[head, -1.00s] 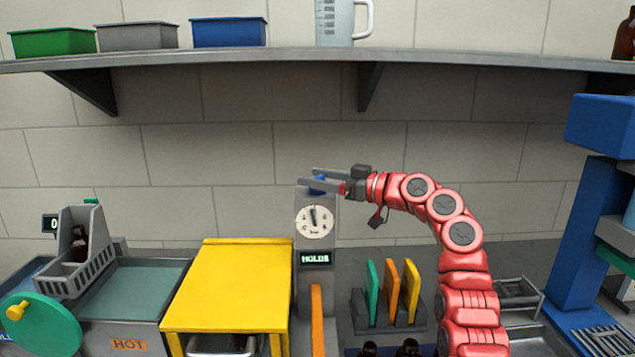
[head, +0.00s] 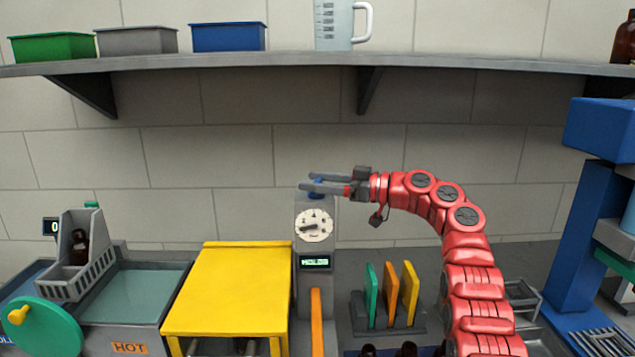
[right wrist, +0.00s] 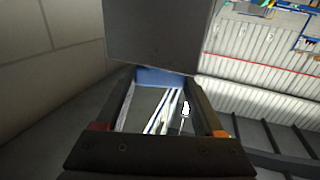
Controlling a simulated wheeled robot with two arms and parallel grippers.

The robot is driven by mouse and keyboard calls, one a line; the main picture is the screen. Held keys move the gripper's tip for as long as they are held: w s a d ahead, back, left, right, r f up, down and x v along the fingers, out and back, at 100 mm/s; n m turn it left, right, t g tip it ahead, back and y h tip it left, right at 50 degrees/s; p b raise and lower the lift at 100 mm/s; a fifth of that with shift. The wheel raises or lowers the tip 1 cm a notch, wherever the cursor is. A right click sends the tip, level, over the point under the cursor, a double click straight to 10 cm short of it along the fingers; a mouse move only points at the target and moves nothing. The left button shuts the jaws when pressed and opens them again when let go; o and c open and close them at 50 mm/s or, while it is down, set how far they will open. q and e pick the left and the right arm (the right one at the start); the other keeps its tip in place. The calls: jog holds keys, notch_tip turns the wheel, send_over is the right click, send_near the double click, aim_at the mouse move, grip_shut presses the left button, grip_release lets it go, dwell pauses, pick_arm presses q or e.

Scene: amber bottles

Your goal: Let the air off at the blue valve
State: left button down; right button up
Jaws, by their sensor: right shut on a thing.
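The blue valve (head: 316,194) sits on top of a grey post (head: 314,283) with a round white dial (head: 314,226). The dial's needle points to the left. A small display (head: 314,262) below the dial shows lit text too blurred to read. My right gripper (head: 310,182) reaches in from the right at the post's top and is shut on the blue valve, its fingers partly covering it. In the right wrist view the blue valve (right wrist: 160,77) shows between the fingertips. My left gripper is not in view.
A yellow table-like stand (head: 228,290) is left of the post. A rack (head: 390,322) with teal, orange and yellow plates stands to the right, with brown bottle tops in front. A shelf (head: 290,62) runs above, and a blue frame (head: 583,235) stands far right.

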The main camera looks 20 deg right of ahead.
jog(key=o, duration=1)
jog(key=shift+r, duration=0.1)
jog(key=o, duration=0.4)
jog(key=shift+a, duration=0.1)
jog(key=b+v, duration=0.3)
jog(key=v, duration=1.4)
jog(key=shift+d+b, duration=0.25)
jog(key=shift+b, duration=0.15)
